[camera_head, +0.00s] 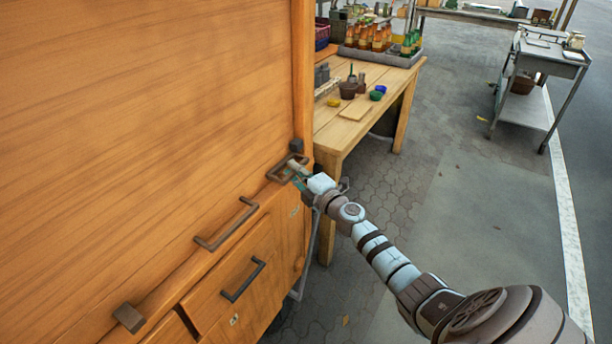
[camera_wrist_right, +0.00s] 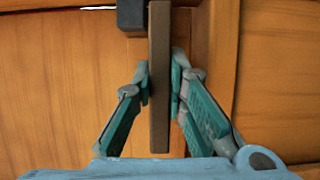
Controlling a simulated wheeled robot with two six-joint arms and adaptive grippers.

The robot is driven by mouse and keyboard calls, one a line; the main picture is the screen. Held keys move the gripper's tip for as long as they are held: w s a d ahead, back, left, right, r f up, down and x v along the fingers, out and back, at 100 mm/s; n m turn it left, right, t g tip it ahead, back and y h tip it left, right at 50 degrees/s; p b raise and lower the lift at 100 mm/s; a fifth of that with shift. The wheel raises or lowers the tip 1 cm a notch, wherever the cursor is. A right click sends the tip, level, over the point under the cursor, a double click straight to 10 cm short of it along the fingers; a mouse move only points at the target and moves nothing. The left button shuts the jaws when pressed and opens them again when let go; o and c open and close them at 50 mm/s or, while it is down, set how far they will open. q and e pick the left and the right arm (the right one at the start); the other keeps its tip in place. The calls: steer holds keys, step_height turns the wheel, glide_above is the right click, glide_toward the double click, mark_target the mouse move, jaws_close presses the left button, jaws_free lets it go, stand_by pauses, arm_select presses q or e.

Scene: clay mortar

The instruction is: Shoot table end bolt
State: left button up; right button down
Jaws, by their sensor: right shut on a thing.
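The end bolt (camera_head: 281,172) is a dark brown metal loop at the far right end of the big orange wooden panel (camera_head: 150,110). My right gripper (camera_head: 297,174) is at this loop, its arm coming in from the lower right. In the right wrist view, the bolt's brown bar (camera_wrist_right: 159,85) runs upright between the two teal fingers of my right gripper (camera_wrist_right: 161,88), which are shut on it. A dark block (camera_wrist_right: 130,15) is at the bar's upper end. The far side of the bar is hidden. My left gripper is not in view.
Below the panel are dark handles (camera_head: 228,223) and drawers (camera_head: 240,285), with a dark block (camera_head: 129,318) at the near end. A wooden table (camera_head: 340,130) with bowls and bottles stands just beyond. Paved floor (camera_head: 420,215) is open on the right.

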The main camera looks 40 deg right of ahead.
steer(key=shift+w+d+f, duration=0.2)
steer(key=shift+d, duration=0.35)
steer(key=shift+w+d+r+b, duration=0.15)
steer(key=shift+d+b, duration=0.25)
steer(key=shift+r, duration=0.15)
steer(key=c, duration=1.9)
jaws_free()
steer(key=o, duration=0.3)
steer(key=shift+d, duration=0.15)
steer(key=shift+o, duration=0.2)
steer(key=shift+a, duration=0.25)
